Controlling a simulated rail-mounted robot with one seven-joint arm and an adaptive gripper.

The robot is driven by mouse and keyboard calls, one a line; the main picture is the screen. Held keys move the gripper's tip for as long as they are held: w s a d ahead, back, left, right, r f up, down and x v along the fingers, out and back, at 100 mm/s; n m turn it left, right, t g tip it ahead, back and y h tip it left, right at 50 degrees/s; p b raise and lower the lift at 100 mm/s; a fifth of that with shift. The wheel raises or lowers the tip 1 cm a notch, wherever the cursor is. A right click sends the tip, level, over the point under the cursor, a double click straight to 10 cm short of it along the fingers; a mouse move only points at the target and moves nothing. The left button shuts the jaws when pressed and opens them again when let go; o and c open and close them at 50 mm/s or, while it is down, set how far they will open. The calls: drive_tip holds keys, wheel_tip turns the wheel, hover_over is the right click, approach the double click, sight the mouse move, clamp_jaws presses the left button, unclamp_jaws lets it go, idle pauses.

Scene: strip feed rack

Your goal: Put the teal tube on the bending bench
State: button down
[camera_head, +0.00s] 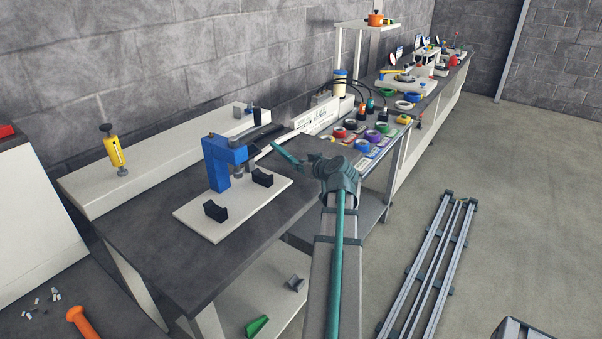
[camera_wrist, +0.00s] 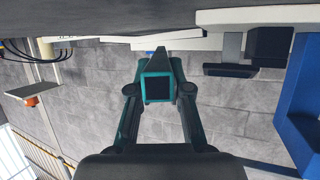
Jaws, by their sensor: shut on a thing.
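The teal tube (camera_head: 284,152) is held at the end of my arm, tilted in the head view, with its far end toward the blue bender. In the wrist view the square end of the tube (camera_wrist: 157,70) sits between my fingertips. My gripper (camera_head: 304,164) is shut on it; its two fingers also show in the wrist view (camera_wrist: 158,90). The bending bench (camera_head: 145,240) has a dark top and carries a blue bender (camera_head: 216,165) on a white plate with two black blocks. The tube appears above the bench's right end; its exact height is unclear.
A white raised ledge (camera_head: 150,170) with a yellow tool (camera_head: 115,150) runs along the wall side. A table with coloured tape rolls (camera_head: 372,136) stands beyond the bench. Metal rails (camera_head: 430,265) lie on the floor at right. The bench's front left is clear.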

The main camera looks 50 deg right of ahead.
sight(301, 179)
drive_tip(key=shift+w+d+f, duration=0.1)
drive_tip(key=shift+w+f, duration=0.05)
drive_tip(key=shift+f, duration=0.15)
drive_tip(key=shift+f+p, duration=0.6)
drive_tip(key=shift+f, duration=0.8)
drive_tip(key=shift+f+b, duration=0.35)
drive_tip(key=shift+b, duration=0.25)
drive_tip(key=c, duration=1.1)
unclamp_jaws()
drive_tip(key=shift+r, duration=0.15)
